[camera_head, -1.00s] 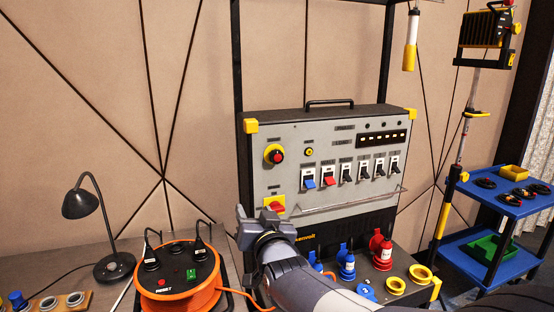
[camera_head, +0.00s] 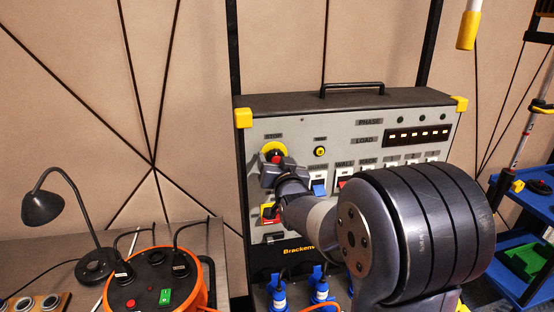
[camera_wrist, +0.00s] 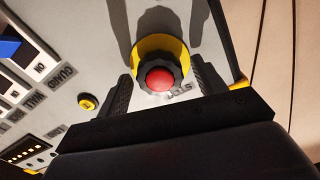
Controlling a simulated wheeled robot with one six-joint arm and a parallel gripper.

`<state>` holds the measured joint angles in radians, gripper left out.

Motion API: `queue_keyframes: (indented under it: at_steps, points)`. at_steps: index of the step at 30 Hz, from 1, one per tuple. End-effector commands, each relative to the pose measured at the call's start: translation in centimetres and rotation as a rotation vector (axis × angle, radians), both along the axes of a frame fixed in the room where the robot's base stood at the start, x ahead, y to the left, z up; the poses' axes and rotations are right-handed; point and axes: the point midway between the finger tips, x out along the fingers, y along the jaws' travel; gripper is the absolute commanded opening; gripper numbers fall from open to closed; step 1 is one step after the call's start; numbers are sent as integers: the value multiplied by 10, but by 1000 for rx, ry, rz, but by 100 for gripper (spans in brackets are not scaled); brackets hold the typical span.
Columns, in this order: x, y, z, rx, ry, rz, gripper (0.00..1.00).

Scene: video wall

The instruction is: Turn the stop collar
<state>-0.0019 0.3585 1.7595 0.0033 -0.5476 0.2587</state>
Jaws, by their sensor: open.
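The stop collar is a black knurled ring (camera_wrist: 144,79) around a red button (camera_wrist: 159,80), on a round yellow base (camera_wrist: 155,46) on the grey panel. In the head view the yellow base (camera_head: 272,149) shows above my gripper (camera_head: 277,166), which partly hides the collar. In the wrist view my gripper (camera_wrist: 160,92) is open, with one dark finger on each side of the collar. Gaps show between the fingers and the collar; whether either finger touches it is unclear. The STOP label is partly hidden.
The grey panel (camera_head: 300,125) also carries a small yellow button (camera_head: 320,151), a red-and-yellow switch (camera_head: 270,214) below the collar and a row of switches to the right, partly behind my arm. An orange cable reel (camera_head: 147,277) and a black lamp (camera_head: 43,206) stand at left.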

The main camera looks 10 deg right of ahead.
Motion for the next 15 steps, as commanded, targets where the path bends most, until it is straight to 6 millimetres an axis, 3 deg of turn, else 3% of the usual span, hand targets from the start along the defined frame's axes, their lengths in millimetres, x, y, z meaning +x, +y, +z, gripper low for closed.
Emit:
queue_keyframes:
  at_steps: [8, 15]
  points:
    - [1, 0, 0, 0, 0, 0, 66]
    - [1, 0, 0, 0, 0, 0, 46]
